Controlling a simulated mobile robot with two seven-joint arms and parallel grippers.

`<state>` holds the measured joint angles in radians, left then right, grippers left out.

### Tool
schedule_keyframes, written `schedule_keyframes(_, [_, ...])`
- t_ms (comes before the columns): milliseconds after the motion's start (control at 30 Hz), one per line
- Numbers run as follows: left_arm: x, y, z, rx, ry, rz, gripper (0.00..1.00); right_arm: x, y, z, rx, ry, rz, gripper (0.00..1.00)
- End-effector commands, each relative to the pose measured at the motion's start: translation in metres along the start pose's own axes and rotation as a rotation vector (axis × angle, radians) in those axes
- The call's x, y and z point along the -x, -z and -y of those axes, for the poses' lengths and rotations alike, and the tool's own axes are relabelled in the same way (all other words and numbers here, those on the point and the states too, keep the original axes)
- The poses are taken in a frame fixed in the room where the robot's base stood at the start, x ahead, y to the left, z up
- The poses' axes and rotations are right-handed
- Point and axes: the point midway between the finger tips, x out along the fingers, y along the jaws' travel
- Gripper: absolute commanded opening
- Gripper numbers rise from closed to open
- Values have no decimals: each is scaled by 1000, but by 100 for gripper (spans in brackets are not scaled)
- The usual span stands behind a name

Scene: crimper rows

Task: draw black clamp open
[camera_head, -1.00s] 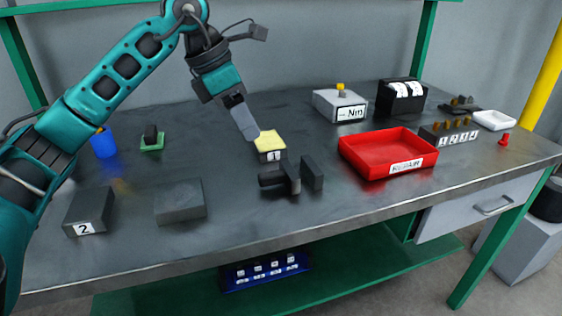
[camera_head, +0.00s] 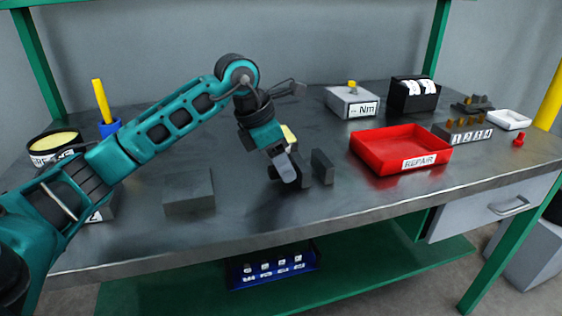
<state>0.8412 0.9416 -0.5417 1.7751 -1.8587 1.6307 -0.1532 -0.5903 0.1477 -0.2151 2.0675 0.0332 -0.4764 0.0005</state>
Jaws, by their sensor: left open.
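The black clamp (camera_head: 321,167) lies on the grey workbench (camera_head: 250,215), left of the red tray. Its two upright dark plates stand with a gap between them. Its left end, where a dark handle showed earlier, is mostly covered by my gripper. My left gripper (camera_head: 287,170) is open and points down at that left end. I cannot tell whether its fingers touch the clamp. My right gripper is not in view.
A yellow-topped block (camera_head: 289,133) is partly hidden behind my gripper. A dark flat block (camera_head: 188,191) lies to the left. The red REPAIR tray (camera_head: 385,164) is to the right. A grey Nm box (camera_head: 350,103) and a black box (camera_head: 413,95) stand at the back.

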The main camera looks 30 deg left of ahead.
Motion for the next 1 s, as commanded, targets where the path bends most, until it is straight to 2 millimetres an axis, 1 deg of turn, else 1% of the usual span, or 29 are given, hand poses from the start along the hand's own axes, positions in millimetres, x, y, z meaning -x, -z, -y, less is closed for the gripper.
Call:
schedule_keyframes(100, [0,0,0,0,0,0,51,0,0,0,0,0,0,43])
schedule_keyframes(633, [1,0,0,0,0,0,0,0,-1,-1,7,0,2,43])
schedule_keyframes(1000, [1,0,0,0,0,0,0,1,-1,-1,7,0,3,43])
